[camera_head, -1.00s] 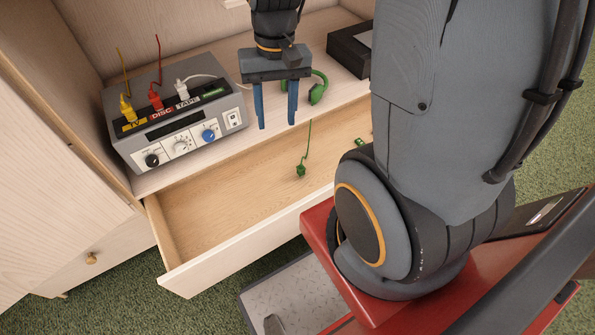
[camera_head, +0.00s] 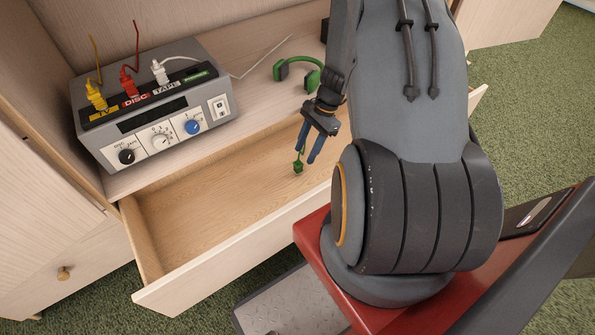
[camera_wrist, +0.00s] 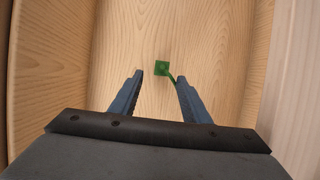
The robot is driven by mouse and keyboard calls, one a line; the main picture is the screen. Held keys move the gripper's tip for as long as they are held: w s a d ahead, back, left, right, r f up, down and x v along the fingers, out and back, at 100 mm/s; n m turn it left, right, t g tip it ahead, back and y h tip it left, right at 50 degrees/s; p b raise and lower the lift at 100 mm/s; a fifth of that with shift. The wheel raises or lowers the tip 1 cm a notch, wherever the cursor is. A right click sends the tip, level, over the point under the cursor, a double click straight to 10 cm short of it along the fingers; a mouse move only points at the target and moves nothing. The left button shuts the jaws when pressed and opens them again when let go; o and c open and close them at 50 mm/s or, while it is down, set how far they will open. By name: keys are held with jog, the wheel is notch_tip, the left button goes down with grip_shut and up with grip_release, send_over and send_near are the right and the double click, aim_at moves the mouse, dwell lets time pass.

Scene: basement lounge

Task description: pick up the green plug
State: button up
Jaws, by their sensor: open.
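In the wrist view my gripper (camera_wrist: 157,76) holds nothing. I cannot tell the plug's exact height above the drawer floor.
The open drawer (camera_head: 215,262) has free floor around the plug. On the shelf stand a grey switch box (camera_head: 160,130) with yellow, red and white plugs, and green headphones (camera_head: 302,66). My arm hides the drawer's right part.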

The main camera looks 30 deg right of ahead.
aim_at(299, 163)
jog(key=x, duration=0.7)
jog(key=shift+w+a+r+b, duration=0.1)
jog(key=shift+w+a+b, duration=0.1)
jog(key=shift+b, duration=0.15)
grip_shut()
